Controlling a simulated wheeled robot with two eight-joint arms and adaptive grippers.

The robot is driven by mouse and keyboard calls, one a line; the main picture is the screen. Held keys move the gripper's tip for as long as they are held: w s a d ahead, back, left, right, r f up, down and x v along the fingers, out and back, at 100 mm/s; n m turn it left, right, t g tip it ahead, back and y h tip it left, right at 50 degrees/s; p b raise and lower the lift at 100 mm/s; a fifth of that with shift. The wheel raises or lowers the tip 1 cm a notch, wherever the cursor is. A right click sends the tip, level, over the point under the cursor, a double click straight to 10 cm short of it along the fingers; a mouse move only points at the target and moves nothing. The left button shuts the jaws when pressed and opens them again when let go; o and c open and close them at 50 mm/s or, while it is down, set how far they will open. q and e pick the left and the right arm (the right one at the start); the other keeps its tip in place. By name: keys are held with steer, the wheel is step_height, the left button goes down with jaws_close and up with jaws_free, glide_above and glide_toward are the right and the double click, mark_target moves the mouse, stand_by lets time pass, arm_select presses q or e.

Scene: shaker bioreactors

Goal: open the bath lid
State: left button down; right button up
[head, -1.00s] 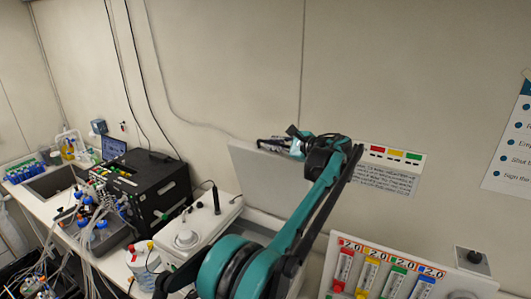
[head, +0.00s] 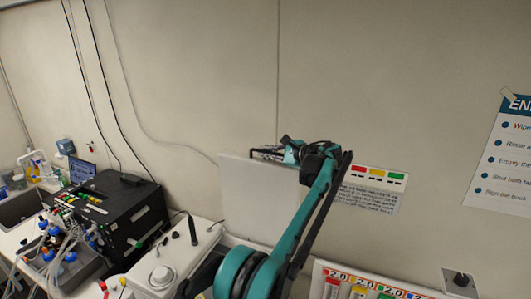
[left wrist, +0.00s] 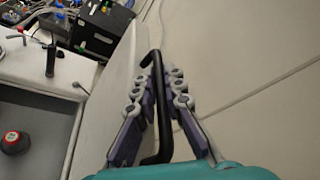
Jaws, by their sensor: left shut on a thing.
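The bath lid (head: 252,203) is a pale grey panel. In the head view it stands steeply raised near the wall, behind the white bath housing (head: 150,270). My left gripper (head: 268,153) is at the lid's upper edge. In the left wrist view the gripper (left wrist: 157,75) is shut on the lid's black bar handle (left wrist: 155,115), which runs between the fingers. The lid (left wrist: 112,95) lies just left of the handle there. The open bath basin (left wrist: 35,105) shows at lower left. My right gripper is out of view.
A dark round thing with a red top (left wrist: 15,142) sits in the basin. A black box unit (head: 118,215) with tubing stands left of the bath. A panel with coloured labels (head: 360,285) is at lower right. The wall (head: 350,80) is close behind the lid.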

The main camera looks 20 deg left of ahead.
arm_select(q)
steer(key=shift+f, duration=0.1)
steer(key=c, duration=1.7)
jaws_free()
steer(key=shift+o, duration=0.5)
steer(key=shift+w, duration=0.1)
steer(key=v, duration=1.2)
